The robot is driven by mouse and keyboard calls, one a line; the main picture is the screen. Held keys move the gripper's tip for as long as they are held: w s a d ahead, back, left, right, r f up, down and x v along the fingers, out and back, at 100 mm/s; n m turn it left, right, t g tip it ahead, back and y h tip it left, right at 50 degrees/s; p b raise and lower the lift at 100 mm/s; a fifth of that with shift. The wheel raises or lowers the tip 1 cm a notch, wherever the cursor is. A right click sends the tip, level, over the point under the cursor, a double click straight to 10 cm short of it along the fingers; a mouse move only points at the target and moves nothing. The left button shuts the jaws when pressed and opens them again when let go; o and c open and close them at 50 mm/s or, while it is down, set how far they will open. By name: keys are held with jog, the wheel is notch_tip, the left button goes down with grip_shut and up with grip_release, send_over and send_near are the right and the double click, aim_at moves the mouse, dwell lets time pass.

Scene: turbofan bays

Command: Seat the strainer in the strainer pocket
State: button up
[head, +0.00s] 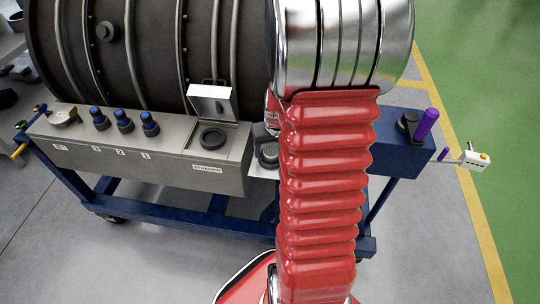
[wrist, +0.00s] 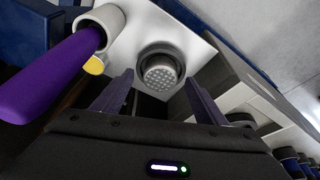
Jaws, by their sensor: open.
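The strainer (wrist: 159,74) is a dark round cup with a light perforated face. It stands on a white tray in the wrist view, and also shows in the head view (head: 269,156) just right of the grey console. My gripper (wrist: 159,84) is open, its two fingers on either side of the strainer in the picture; I cannot tell whether they touch it. The strainer pocket (head: 212,138) is a dark round recess in the console top, above a "STRAINER" label. Its hinged lid (head: 212,103) stands open. In the head view my arm hides the gripper.
A purple cylinder (wrist: 48,76) and a white cup-shaped part (wrist: 100,22) are close to the left finger. Several blue-capped fittings (head: 123,121) stand on the console (head: 150,158). The large dark engine casing (head: 150,60) rises behind the console.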

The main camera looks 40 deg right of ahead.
jog(key=shift+w+d+f, duration=0.1)
jog(key=shift+w+f, duration=0.05)
jog(key=shift+f, duration=0.4)
jog(key=shift+c, duration=0.2)
jog(key=c, duration=1.2)
jog(key=shift+o, duration=0.2)
notch_tip(320, 180, up, 10)
dwell(0.8)
